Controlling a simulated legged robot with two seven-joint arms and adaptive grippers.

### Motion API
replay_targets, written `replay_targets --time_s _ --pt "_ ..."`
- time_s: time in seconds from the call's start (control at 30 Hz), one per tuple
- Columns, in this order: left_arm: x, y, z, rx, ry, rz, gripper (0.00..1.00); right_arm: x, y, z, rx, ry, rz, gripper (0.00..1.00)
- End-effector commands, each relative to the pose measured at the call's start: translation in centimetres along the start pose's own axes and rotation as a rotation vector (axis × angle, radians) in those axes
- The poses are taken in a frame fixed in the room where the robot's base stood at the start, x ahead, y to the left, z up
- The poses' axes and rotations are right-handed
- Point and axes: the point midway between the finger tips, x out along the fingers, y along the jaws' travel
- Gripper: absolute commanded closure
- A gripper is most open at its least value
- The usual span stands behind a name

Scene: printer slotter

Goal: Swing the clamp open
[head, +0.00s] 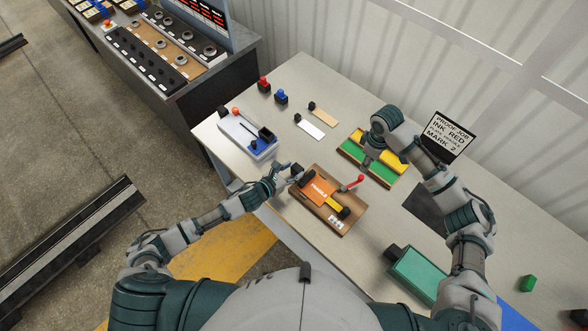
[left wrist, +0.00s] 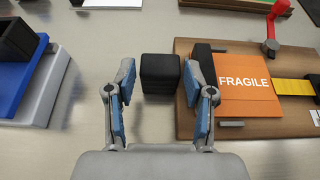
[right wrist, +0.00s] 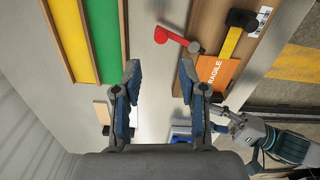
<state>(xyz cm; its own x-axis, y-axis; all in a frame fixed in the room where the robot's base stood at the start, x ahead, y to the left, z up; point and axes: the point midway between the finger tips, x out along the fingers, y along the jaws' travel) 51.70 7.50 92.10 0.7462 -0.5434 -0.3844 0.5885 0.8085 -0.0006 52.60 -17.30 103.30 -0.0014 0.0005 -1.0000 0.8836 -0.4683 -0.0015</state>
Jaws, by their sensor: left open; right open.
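A brown wooden board (head: 319,220) lies on the table with an orange FRAGILE plate (head: 318,190) on it. A yellow bar (head: 335,207) with a black end crosses the plate's edge. A red-knobbed lever (head: 353,183) stands at the board's far edge; it also shows in the right wrist view (right wrist: 176,38). My left gripper (head: 286,171) is open beside the board's left edge. A black block (left wrist: 160,73) stands between its fingertips, apart from both fingers. My right gripper (head: 370,158) is open and empty above the table near the lever. Which part is the clamp is unclear.
A green and yellow tray (head: 372,173) lies behind the board. A white tray with a blue edge (head: 248,136) stands to the left. A green box (head: 419,273) is at right front. Red and blue stamps (head: 281,97) stand at the back. A sign (head: 450,136) stands behind.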

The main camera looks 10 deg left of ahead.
Motion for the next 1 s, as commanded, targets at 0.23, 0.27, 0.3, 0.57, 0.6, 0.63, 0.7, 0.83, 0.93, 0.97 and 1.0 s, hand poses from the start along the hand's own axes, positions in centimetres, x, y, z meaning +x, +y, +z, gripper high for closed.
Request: replay_targets --time_s 0.23,0.27,0.3,0.57,0.6,0.63,0.7,0.83,0.93,0.97,1.0 --pt "1.2 0.0 0.0 0.001 0.0 0.0 0.47 0.0 0.0 0.0 0.0 0.0 0.0 0.58" --pt "1.2 0.0 0.0 0.001 0.0 0.0 0.47 0.0 0.0 0.0 0.0 0.0 0.0 0.58" --pt "1.2 0.0 0.0 0.001 0.0 0.0 0.47 0.0 0.0 0.0 0.0 0.0 0.0 0.58" --pt "1.2 0.0 0.0 0.001 0.0 0.0 0.79 0.0 0.0 0.0 0.0 0.0 0.0 0.58" --pt "1.2 0.0 0.0 0.001 0.0 0.0 0.89 0.0 0.0 0.0 0.0 0.0 0.0 0.58" --pt "1.2 0.0 0.0 0.001 0.0 0.0 0.97 0.0 0.0 0.0 0.0 0.0 0.0 0.58" --pt "1.2 0.0 0.0 0.001 0.0 0.0 1.0 0.0 0.0 0.0 -0.001 0.0 0.0 0.68" --pt "1.2 0.0 0.0 0.001 0.0 0.001 1.0 0.1 -0.5 -1.8 -0.046 -0.028 -0.003 1.0" --pt "1.2 0.0 0.0 0.001 0.0 0.0 1.0 0.3 -1.3 -4.5 -0.126 -0.086 -0.001 1.0" --pt "1.2 0.0 0.0 0.001 0.0 0.0 1.0 0.2 -1.6 -5.2 -0.151 -0.107 0.001 1.0" --pt "1.2 0.0 0.0 0.001 0.0 0.0 1.0 0.2 -1.8 -6.2 -0.183 -0.136 0.007 1.0"
